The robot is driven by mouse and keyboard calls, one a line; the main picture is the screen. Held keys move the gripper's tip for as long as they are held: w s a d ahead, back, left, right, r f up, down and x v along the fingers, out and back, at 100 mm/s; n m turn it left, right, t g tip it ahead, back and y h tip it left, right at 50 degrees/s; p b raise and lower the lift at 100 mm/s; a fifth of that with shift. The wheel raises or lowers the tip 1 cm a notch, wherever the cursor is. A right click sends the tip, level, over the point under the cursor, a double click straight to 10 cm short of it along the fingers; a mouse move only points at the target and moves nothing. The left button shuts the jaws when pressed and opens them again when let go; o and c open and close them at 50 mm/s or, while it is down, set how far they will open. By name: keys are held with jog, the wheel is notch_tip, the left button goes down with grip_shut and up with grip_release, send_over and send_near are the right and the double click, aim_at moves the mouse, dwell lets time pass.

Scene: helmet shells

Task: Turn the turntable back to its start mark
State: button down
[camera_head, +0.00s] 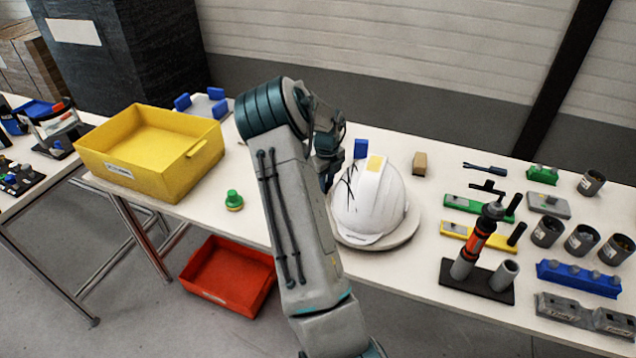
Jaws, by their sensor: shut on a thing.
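The turntable (402,232) is a round, pale disc on the white table, right of my arm. A white helmet shell (372,205) rests on it, with a yellow patch on top and dark crack-like lines on its left side. My gripper (328,183) points down at the turntable's left edge, beside the helmet. It is shut on the turntable's edge, though my arm and wrist hide most of the contact. No start mark can be made out at this size.
A blue block (361,148) and a tan block (420,163) stand behind the helmet. A yellow bin (190,185) and a green knob (233,200) are left of my arm. A black tool stand (478,285), green and yellow bars and grey cups crowd the right.

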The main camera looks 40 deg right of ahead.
jog(key=shift+d, duration=0.1)
dwell(0.3)
jog(key=c, duration=1.2)
grip_release()
jog(key=shift+r, duration=0.1)
notch_tip(320, 180, up, 14)
jog(key=b, duration=0.1)
jog(key=shift+f, duration=0.2)
